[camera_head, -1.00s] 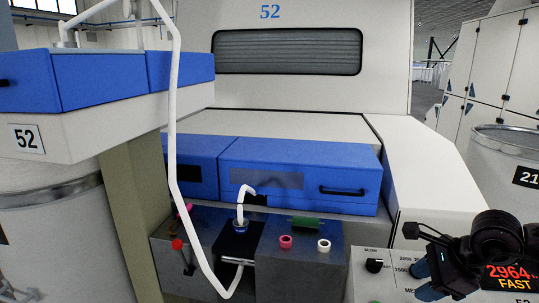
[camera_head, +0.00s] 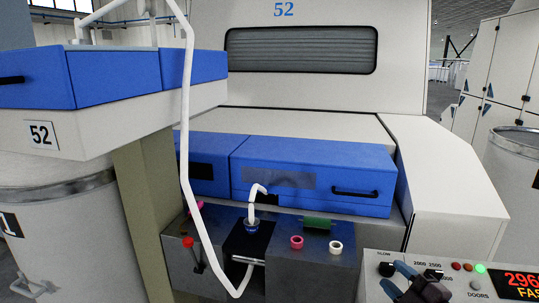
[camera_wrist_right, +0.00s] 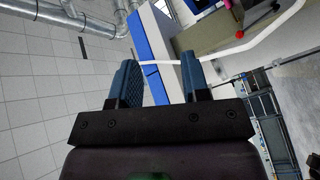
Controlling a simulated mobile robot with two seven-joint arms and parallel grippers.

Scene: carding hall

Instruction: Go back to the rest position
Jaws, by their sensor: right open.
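My right gripper (camera_head: 396,279) shows at the bottom right of the head view, in front of the control panel (camera_head: 374,284). Its blue-grey fingers stand apart with nothing between them. In the right wrist view the open gripper (camera_wrist_right: 158,75) has a clear gap between its two fingers, and the blue and white machine lies beyond them, tilted in the picture. The wrist and forearm are mostly outside the head view. My left gripper is in neither view.
Carding machine 52 with a blue drawer (camera_head: 310,178) fills the middle. Large cans stand at left (camera_head: 60,230) and right (camera_head: 515,175).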

